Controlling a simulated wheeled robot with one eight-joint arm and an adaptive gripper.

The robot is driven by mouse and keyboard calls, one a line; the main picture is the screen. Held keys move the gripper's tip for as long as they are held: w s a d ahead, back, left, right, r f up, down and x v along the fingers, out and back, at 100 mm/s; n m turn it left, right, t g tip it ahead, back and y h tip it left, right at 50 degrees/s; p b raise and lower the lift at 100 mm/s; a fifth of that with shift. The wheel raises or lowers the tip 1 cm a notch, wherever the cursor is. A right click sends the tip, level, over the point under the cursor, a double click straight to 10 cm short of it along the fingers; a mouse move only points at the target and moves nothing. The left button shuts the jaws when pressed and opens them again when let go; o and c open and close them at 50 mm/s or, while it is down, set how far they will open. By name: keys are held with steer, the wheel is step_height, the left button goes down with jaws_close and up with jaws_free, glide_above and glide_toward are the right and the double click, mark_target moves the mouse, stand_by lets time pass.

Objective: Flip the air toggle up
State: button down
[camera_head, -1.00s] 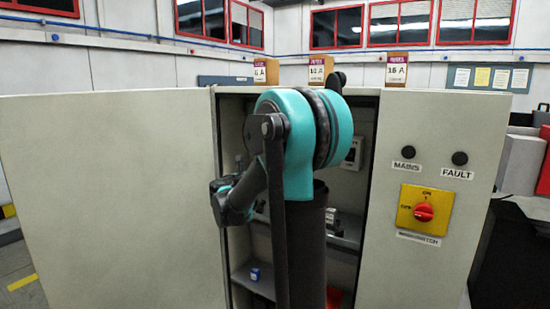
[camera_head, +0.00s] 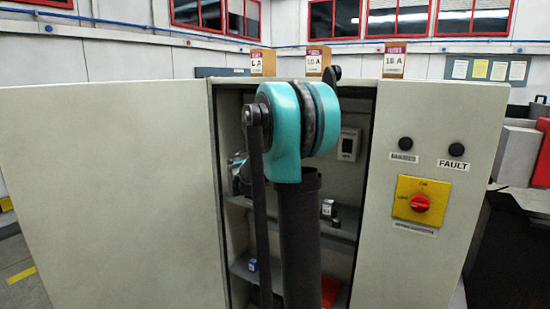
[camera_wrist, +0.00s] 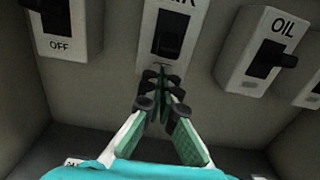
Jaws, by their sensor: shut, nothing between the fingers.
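The air toggle (camera_wrist: 170,33) is a pale plate with a black lever, at the top middle of the wrist view. Its label is cut off so that only the end, "IR", shows. My gripper (camera_wrist: 160,80) is shut and empty, with its fingertips just below the toggle's lower edge in the picture. I cannot tell whether they touch the plate or the lever, or which way the lever is set. In the head view my gripper and the air toggle are hidden behind my arm and the cabinet's left part.
The OIL toggle (camera_wrist: 263,57) sits to the right of the air toggle, and a toggle marked OFF (camera_wrist: 62,20) to the left. The cabinet opening has side panels and shelves. A red rotary switch (camera_head: 420,203) is on the right panel.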

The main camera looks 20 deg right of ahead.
steer(key=shift+s+a+r, duration=0.15)
steer(key=shift+a+r, duration=0.05)
steer(key=shift+r, duration=0.3)
steer(key=shift+s+a+r+g+y, duration=0.1)
steer(key=shift+a+r+g+y, duration=0.05)
steer(key=shift+r+g+y, duration=0.45)
steer(key=shift+s+a+r+g+y, duration=0.1)
steer(key=shift+r+g+y, duration=0.5)
steer(key=shift+y, duration=0.35)
steer(key=shift+s+a+r+g+y, duration=0.1)
steer(key=shift+r+g+y, duration=0.3)
steer(key=shift+g+y, duration=0.45)
steer(key=shift+r, duration=0.15)
